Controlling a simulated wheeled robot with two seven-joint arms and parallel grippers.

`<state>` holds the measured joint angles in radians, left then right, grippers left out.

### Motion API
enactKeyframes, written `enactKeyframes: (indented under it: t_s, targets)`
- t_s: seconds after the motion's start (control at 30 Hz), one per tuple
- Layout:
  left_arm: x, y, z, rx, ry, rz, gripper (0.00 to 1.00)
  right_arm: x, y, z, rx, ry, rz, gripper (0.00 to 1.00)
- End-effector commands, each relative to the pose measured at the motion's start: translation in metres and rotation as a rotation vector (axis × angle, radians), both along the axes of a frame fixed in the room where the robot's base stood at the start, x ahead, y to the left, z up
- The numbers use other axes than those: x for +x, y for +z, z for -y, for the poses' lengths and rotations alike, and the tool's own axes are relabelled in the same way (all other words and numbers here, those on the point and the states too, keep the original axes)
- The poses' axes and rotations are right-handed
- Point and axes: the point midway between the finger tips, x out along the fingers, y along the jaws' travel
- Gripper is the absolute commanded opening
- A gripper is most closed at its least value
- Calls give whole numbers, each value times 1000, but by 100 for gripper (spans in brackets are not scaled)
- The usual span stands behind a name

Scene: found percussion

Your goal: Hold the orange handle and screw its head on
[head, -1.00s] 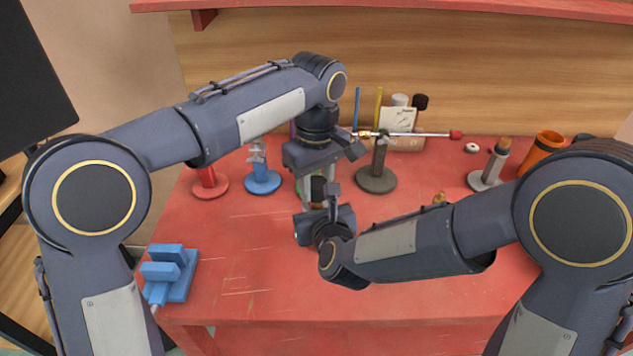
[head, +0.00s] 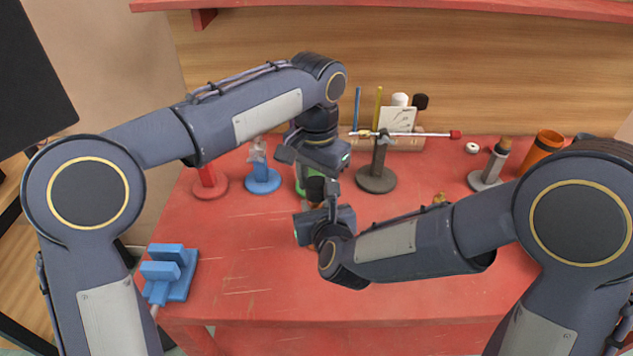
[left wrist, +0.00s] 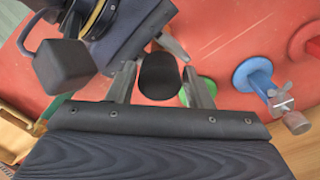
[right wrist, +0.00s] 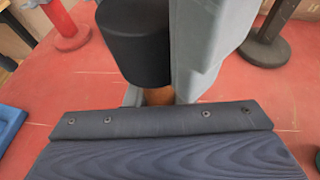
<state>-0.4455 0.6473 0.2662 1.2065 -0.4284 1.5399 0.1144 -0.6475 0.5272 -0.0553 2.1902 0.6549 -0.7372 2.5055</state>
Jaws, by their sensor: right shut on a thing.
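The dark, rounded head (left wrist: 160,75) stands upright between the two fingers of my left gripper (left wrist: 162,88). These fingers are apart, with a narrow gap visible on one side, so it looks open around the head. In the right wrist view the head (right wrist: 135,42) sits directly above the orange handle (right wrist: 158,96), of which only a short piece shows. My right gripper (right wrist: 160,100) is shut on the handle below the head. Whether the head's thread is engaged is hidden. In the head view both grippers meet over the table's middle and mostly cover handle and head.
A green stand (head: 300,187) is close behind the grippers. Red (head: 210,187), blue (head: 262,182) and dark (head: 377,181) stands are nearby, with a rod (head: 415,134) across the dark one. A blue block (head: 170,274) lies front left. The front of the red table (head: 240,290) is clear.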

Motion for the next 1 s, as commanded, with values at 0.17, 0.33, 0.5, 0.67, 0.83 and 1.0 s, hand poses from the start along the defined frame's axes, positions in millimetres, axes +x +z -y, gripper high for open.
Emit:
enactKeyframes:
  t_s: [0.17,0.33,0.5,0.67,0.83,1.0]
  targets:
    - [0,0,0,0,1,0,58,0,0,0,0,0,1,0]
    - [0,1,0,-1,1,-1,58,0,0,0,0,0,1,0]
    - [0,18,0,-2,3,1,58,0,0,0,0,0,1,0]
    - [0,38,1,-1,1,0,58,0,0,0,0,0,1,0]
    - [0,45,0,0,1,-1,58,0,0,0,0,0,1,0]
    - [0,45,0,0,1,-1,58,0,0,0,0,0,1,0]
